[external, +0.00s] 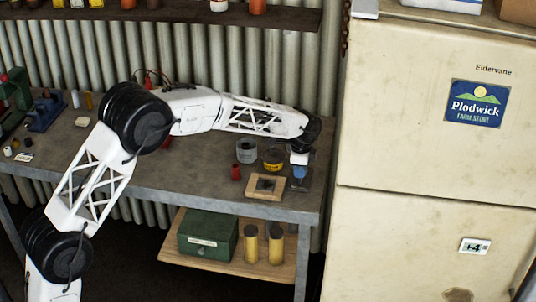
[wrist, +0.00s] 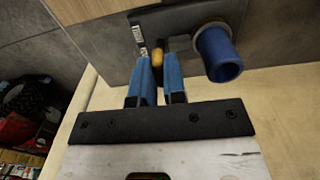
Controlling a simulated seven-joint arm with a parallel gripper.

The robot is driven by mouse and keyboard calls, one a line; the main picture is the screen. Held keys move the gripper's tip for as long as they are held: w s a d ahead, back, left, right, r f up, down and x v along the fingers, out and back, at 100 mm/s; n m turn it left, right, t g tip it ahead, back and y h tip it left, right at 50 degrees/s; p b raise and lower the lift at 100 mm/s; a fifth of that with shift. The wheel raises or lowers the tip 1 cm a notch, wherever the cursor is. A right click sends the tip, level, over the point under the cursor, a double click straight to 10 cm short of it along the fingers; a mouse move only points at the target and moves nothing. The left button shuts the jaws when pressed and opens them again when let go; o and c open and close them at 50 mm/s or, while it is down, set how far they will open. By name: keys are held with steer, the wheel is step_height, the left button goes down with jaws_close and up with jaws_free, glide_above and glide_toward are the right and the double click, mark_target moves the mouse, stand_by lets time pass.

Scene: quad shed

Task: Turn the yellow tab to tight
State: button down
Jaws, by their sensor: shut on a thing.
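The yellow tab (wrist: 157,62) shows in the wrist view between the tips of my gripper's two blue fingers (wrist: 158,72), which are shut on it. The fingers cover much of the tab, so its angle cannot be told. It is at a dark plate (wrist: 180,22) with a small pale label (wrist: 138,34); the label's words are too small to read. A blue cylinder (wrist: 218,52) stands out from the plate, right of the fingers. In the external view my gripper (external: 299,170) points down at the right end of the bench; the tab cannot be made out there.
A cream fridge (external: 430,130) stands close to the right of my gripper. A grey tin (external: 246,152), a yellow-banded tin (external: 273,160), a red cylinder (external: 236,172) and a wooden frame (external: 267,193) stand to the left on the grey bench (external: 190,180).

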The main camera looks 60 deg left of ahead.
steer(key=c, duration=1.2)
jaws_free()
steer(key=shift+r, duration=0.1)
steer(key=shift+r, duration=3.8)
